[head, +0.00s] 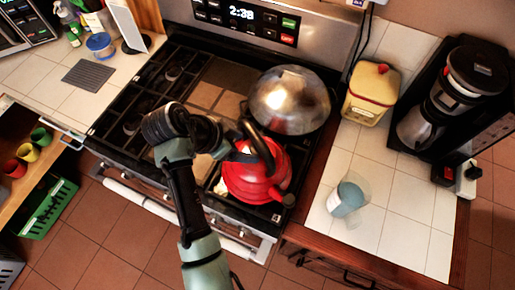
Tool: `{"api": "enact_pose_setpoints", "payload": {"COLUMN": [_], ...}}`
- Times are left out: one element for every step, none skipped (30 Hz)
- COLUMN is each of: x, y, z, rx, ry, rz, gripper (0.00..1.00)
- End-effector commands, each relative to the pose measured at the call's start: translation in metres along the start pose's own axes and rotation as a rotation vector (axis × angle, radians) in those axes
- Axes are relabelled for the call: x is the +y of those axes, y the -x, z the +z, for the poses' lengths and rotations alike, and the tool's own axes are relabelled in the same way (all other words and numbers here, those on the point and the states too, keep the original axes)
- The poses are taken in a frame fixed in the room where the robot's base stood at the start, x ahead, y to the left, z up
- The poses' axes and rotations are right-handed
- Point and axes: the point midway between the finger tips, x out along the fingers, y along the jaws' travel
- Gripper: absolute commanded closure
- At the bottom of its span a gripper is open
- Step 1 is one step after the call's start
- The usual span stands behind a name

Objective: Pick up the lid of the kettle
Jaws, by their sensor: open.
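The red kettle (249,184) stands on the front right of the stove, with its black handle (263,147) arching over the top and its dark spout end toward the lower right. My gripper (246,156) is open at the upper left of the kettle, close to the handle. My arm comes up from the bottom and bends right toward the kettle. The gripper and handle cover the kettle's top, so I cannot make out the lid clearly. I cannot tell whether the fingers touch the kettle.
A large shiny metal dome (289,99) sits on the stove right behind the kettle. A yellow canister (372,93), a coffee maker (432,117) and a tilted blue cup (347,197) are on the right tiled counter. The stove's left burners (150,92) are clear.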

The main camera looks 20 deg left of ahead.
Motion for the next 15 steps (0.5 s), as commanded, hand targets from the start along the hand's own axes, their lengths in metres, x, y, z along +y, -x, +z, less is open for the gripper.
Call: {"api": "enact_pose_setpoints", "payload": {"x": [0.0, 0.0, 0.0, 0.0, 0.0, 0.0, 0.001, 0.001, 0.001, 0.001, 0.0, 0.0, 0.0, 0.0, 0.0], "y": [-0.003, -0.004, -0.006, -0.009, -0.011, -0.016, -0.021, -0.025, -0.032, -0.036, -0.04, -0.044, -0.048, -0.05, -0.053], "z": [0.0, 0.0, 0.0, 0.0, 0.0, -0.001, -0.001, -0.001, -0.001, -0.001, -0.001, -0.001, -0.001, -0.001, -0.001], "rx": [0.0, -0.001, -0.001, -0.001, -0.001, -0.001, -0.001, -0.002, -0.003, -0.002, -0.002, -0.001, -0.001, -0.001, -0.001], "ry": [0.0, 0.0, 0.0, 0.0, 0.0, 0.0, 0.0, -0.001, -0.001, 0.0, 0.0, 0.0, 0.0, 0.0, -0.001], "rz": [0.0, -0.001, 0.0, 0.0, 0.0, 0.002, 0.002, 0.003, 0.003, 0.002, 0.002, 0.001, 0.001, 0.0, 0.0], "gripper": [0.19, 0.19, 0.19, 0.19, 0.19, 0.19, 0.19, 0.19, 0.19, 0.19, 0.19, 0.19, 0.19, 0.19, 0.19]}}
